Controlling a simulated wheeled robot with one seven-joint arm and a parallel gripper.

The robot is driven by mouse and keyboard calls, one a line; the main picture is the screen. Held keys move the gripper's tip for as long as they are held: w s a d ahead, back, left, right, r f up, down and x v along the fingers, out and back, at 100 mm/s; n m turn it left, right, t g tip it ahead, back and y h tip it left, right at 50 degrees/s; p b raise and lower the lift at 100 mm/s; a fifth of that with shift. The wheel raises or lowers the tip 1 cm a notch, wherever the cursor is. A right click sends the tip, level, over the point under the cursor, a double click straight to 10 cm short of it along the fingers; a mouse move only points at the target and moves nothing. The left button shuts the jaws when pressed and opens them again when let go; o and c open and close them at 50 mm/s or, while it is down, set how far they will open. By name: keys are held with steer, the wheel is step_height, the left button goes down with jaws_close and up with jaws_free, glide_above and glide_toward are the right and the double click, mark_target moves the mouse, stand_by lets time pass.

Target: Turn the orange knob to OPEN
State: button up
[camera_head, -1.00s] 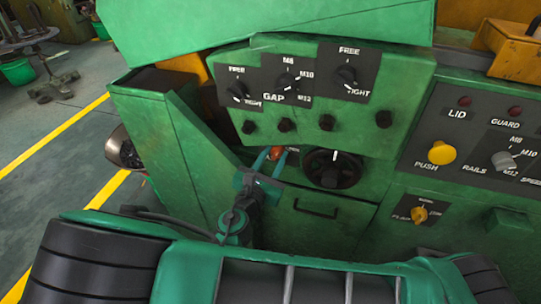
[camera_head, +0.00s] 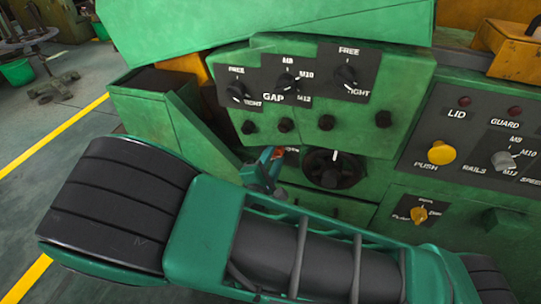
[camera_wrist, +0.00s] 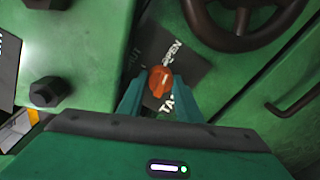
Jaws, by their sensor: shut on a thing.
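The orange knob (camera_wrist: 160,80) sits on a dark label plate in the wrist view, between the two teal fingers of my gripper (camera_wrist: 160,92). The fingers are shut on its sides. White lettering reading OPEN (camera_wrist: 173,52) lies just beyond the knob, and other lettering is partly hidden below it. A pale line shows on the knob's face; its exact pointing is hard to tell. In the head view the knob (camera_head: 279,152) is a small orange patch, mostly hidden by my gripper (camera_head: 269,164).
A black handwheel (camera_head: 334,169) is close to the right of the knob. Dark bolts (camera_wrist: 48,91) stick out at the left in the wrist view. A drawer handle (camera_wrist: 294,98) is on the right. A knob panel (camera_head: 317,75) overhangs above.

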steer(key=shift+a+m, duration=0.1)
steer(key=shift+m, duration=0.9)
steer(key=o, duration=1)
steer(key=shift+o, duration=0.2)
steer(key=v, duration=1)
steer(key=shift+s, duration=0.35)
